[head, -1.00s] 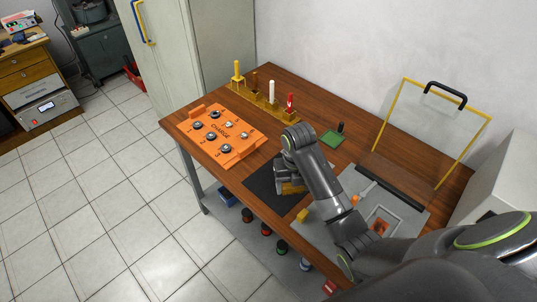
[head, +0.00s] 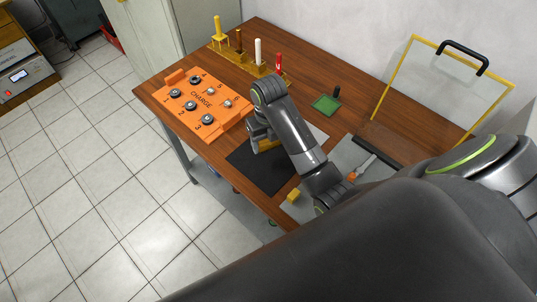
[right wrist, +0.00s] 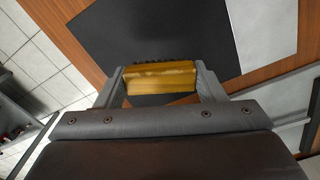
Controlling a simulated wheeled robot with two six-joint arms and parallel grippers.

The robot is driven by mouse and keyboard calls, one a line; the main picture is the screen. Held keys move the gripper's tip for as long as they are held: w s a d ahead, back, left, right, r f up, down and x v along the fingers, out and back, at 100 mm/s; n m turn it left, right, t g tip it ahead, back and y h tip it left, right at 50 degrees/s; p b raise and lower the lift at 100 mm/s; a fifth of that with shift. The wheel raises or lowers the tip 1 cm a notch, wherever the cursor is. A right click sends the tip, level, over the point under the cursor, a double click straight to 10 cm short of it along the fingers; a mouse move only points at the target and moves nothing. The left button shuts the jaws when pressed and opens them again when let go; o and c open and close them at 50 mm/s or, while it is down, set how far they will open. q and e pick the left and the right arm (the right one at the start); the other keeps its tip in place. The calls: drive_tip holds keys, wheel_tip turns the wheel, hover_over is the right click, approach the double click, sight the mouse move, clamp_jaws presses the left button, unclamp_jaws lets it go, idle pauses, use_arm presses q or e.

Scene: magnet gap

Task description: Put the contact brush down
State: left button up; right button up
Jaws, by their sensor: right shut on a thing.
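The contact brush, a yellow-brown wooden block with a row of dark bristles along its far edge, shows in the right wrist view (right wrist: 162,78). My right gripper (right wrist: 161,74) is shut on it, one finger at each end. In the head view the brush (head: 266,144) is partly hidden by my right gripper (head: 260,132) and its wrist. It is over the far part of the black mat (head: 255,172), which also fills the upper middle of the right wrist view (right wrist: 150,30). I cannot tell whether the brush touches the mat. My left gripper is out of view.
An orange CHARGE board (head: 182,122) with several round posts lies left of the mat. Behind stand a yellow rack (head: 240,57) of upright sticks and a green pad (head: 326,104). A yellow block (head: 293,195) sits near the front edge. A yellow-framed clear panel (head: 440,90) stands at the right.

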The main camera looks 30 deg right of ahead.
sight(269, 149)
wheel_tip(269, 149, down, 5)
drive_tip(key=shift+r, duration=0.2)
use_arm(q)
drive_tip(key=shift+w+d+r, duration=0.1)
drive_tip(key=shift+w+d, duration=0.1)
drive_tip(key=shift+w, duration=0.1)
use_arm(e)
drive_tip(key=shift+f, duration=0.1)
drive_tip(key=shift+f, duration=0.15)
drive_tip(key=o, duration=0.9)
drive_tip(key=shift+r, duration=0.2)
drive_tip(key=shift+r, duration=0.25)
wheel_tip(269, 149, up, 5)
drive_tip(key=shift+r, duration=0.1)
use_arm(q)
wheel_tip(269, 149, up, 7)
drive_tip(key=p, duration=0.7)
use_arm(e)
wheel_tip(269, 149, up, 6)
drive_tip(key=shift+r, duration=0.2)
